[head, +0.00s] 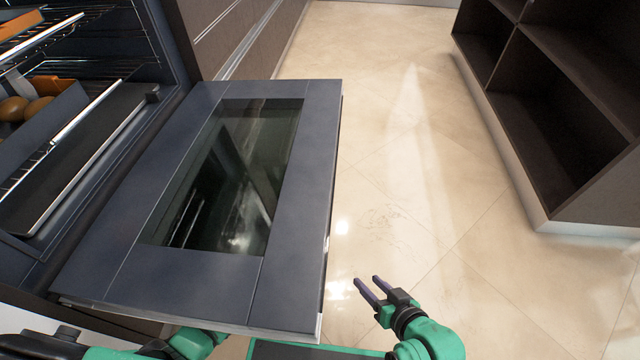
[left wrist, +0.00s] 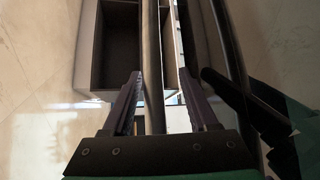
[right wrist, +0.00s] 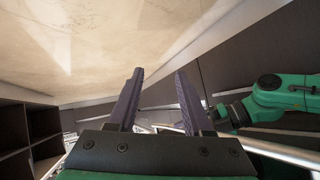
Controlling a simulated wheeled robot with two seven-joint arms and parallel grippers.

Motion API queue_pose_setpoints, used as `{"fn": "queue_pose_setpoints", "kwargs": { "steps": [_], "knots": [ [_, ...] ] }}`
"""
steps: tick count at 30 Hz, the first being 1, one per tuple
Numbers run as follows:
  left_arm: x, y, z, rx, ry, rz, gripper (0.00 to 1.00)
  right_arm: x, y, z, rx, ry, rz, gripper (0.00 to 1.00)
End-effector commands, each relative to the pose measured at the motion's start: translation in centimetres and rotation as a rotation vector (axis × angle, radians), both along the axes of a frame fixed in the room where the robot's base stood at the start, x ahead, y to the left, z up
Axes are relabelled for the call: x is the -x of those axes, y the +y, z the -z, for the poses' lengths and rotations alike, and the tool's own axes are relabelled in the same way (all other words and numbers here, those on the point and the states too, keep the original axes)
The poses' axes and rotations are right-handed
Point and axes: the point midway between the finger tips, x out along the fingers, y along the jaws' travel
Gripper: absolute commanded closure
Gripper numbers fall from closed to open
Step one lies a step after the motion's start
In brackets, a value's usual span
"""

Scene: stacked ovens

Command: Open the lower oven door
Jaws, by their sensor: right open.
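An oven door (head: 299,170) with a dark glass window hangs open, folded down to about level in the head view. Its oven (head: 90,110) is open at the left. I cannot tell whether this is the lower oven. My right gripper (head: 366,280) is open and empty, apart from the door, past its near right corner. It also shows open in the right wrist view (right wrist: 159,72). My left gripper is hidden below the door in the head view. In the left wrist view my left gripper (left wrist: 161,74) has its fingers apart, with a long bar (left wrist: 152,45), perhaps the door handle, between them.
Wire racks, a tray (head: 85,165) and round brown food (head: 38,108) are in the oven. A dark open shelf unit (head: 560,105) stands at the right. The tiled floor (head: 400,160) between is clear. Drawer fronts (head: 235,35) lie beyond the oven.

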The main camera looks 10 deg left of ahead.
Motion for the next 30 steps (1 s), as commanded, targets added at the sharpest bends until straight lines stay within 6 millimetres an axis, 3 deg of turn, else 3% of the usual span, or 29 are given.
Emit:
{"fn": "queue_pose_setpoints", "kwargs": {
  "steps": [14,30],
  "knots": [
    [1.0,0.7,0.1,0.001,0.0,0.003,0.42,0.1,-0.4,-0.2,0.019,0.024,-0.004,0.5],
    [9.0,8.2,2.5,-0.003,0.006,0.001,0.42,0.7,-3.4,-1.6,0.147,0.185,-0.016,0.5]
  ]
}}
